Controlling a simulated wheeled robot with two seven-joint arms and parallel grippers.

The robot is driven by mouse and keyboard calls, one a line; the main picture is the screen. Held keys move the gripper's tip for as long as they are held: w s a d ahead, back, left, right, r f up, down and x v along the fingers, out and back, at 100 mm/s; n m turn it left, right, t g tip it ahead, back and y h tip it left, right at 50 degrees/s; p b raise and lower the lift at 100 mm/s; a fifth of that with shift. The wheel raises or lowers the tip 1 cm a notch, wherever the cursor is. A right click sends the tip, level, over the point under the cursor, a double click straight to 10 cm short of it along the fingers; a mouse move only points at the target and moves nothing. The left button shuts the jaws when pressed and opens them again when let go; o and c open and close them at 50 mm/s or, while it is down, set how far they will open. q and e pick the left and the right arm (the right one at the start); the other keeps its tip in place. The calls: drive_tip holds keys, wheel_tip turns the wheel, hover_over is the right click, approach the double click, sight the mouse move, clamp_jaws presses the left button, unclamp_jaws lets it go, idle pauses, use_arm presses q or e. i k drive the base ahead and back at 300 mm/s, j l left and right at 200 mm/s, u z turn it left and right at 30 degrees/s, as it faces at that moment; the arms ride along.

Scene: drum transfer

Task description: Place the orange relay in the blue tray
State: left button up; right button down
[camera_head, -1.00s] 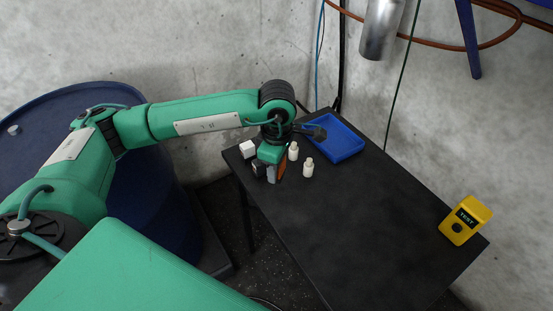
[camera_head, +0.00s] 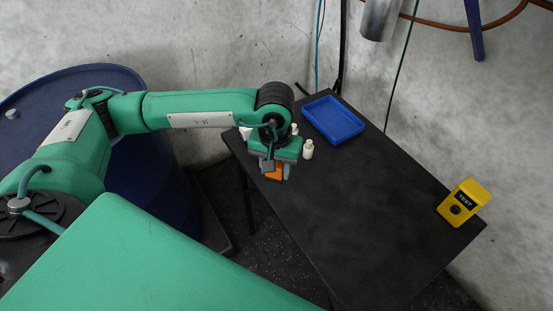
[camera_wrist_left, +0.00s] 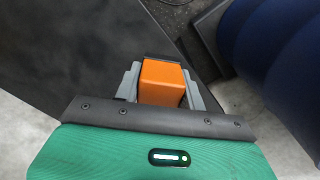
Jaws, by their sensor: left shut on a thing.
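The orange relay (camera_head: 273,172) is a small orange block with a dark edge. My left gripper (camera_head: 275,173) is shut on it, above the near left edge of the black table. In the left wrist view the orange relay (camera_wrist_left: 161,82) sits between the two grey fingers of the left gripper (camera_wrist_left: 163,84). The blue tray (camera_head: 334,119) lies at the back of the table, up and to the right of the gripper, and looks empty. My right gripper is not in view.
A white bottle (camera_head: 308,150) stands just right of the gripper; another bottle and a white block are partly hidden behind it. A yellow tester (camera_head: 464,203) stands at the table's right end. The middle of the black table (camera_head: 365,210) is clear. A blue drum (camera_head: 150,170) stands left.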

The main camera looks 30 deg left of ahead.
sight(337, 127)
drive_tip(key=i+j+z, duration=0.15)
drive_tip(key=j+z, duration=0.15)
drive_tip(key=j, duration=0.2)
drive_tip(key=j+z, duration=0.3)
drive_tip(key=j, duration=0.2)
drive_tip(key=i+j+z, duration=0.35)
drive_tip(key=j+z, duration=0.2)
drive_tip(key=j, duration=0.1)
